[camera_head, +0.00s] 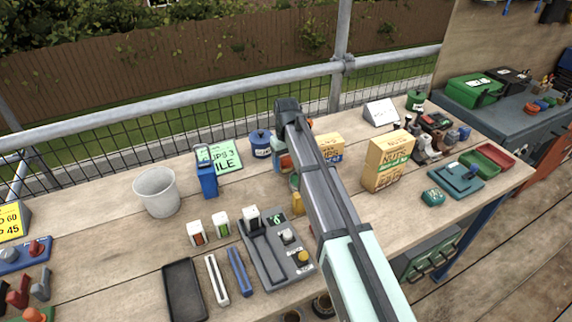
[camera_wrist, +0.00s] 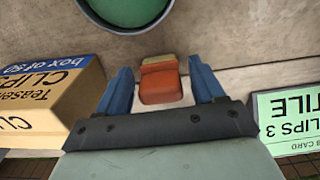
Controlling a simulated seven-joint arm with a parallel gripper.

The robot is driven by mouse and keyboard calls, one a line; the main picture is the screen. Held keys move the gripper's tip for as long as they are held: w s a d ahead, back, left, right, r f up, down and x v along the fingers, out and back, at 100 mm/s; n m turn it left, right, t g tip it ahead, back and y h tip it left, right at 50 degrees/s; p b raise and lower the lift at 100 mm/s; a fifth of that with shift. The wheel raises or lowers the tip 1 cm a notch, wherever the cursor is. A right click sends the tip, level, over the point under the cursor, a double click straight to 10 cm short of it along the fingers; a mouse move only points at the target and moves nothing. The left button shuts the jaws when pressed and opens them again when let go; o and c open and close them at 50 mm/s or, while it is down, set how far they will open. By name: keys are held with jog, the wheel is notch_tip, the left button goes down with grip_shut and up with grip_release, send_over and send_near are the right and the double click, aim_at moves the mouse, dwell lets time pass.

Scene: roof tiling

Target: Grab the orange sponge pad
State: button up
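The orange sponge pad (camera_wrist: 160,86) shows in the wrist view as a small orange block with a yellow-green layer along its far edge. It sits between the two blue fingers of my gripper (camera_wrist: 162,84), with a narrow gap on each side. The fingers are open, and I cannot tell how high they are relative to the pad. In the head view, an orange patch that looks like the pad (camera_head: 286,162) shows beside my arm, which hides much of that spot.
A round green container (camera_wrist: 126,12) is close by. A blue lidded pot (camera_head: 261,145), a white bucket (camera_head: 156,191) and a taller nuts box (camera_head: 387,162) stand nearby.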

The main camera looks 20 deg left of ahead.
jog(key=c, duration=0.9)
jog(key=shift+r, duration=0.1)
